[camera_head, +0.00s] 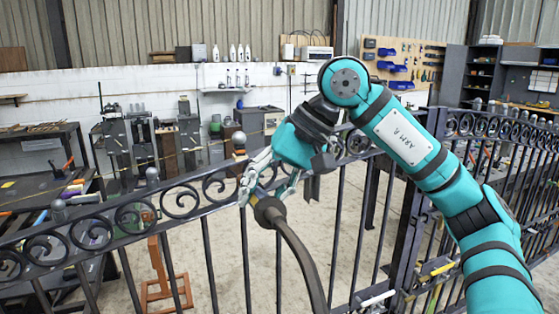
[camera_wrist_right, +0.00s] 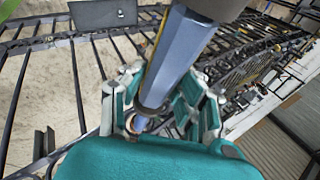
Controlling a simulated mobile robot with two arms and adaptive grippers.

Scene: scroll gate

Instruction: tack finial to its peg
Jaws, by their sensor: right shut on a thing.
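My right gripper (camera_head: 266,186) is shut on a torch-like tool over the gate's scroll band. Its hose (camera_head: 299,250) hangs from a dark collar (camera_head: 266,210) in front of the bars. In the right wrist view, the gripper (camera_wrist_right: 158,104) has its fingers on either side of the tool's blue-grey body (camera_wrist_right: 178,55). Grey rounded finials stand along the gate (camera_head: 91,231), at the left (camera_head: 152,178), further left (camera_head: 58,210) and behind the gripper (camera_head: 239,140). Which peg is meant, and whether the tool tip touches anything, I cannot tell. My left gripper is out of view.
A dark post (camera_head: 408,215) divides the gate from a right-hand section with more finials. White-handled and yellow-handled clamps (camera_head: 375,299) sit low near that post. An orange stand (camera_head: 160,275) and workbenches are behind the bars. The floor behind is mostly clear.

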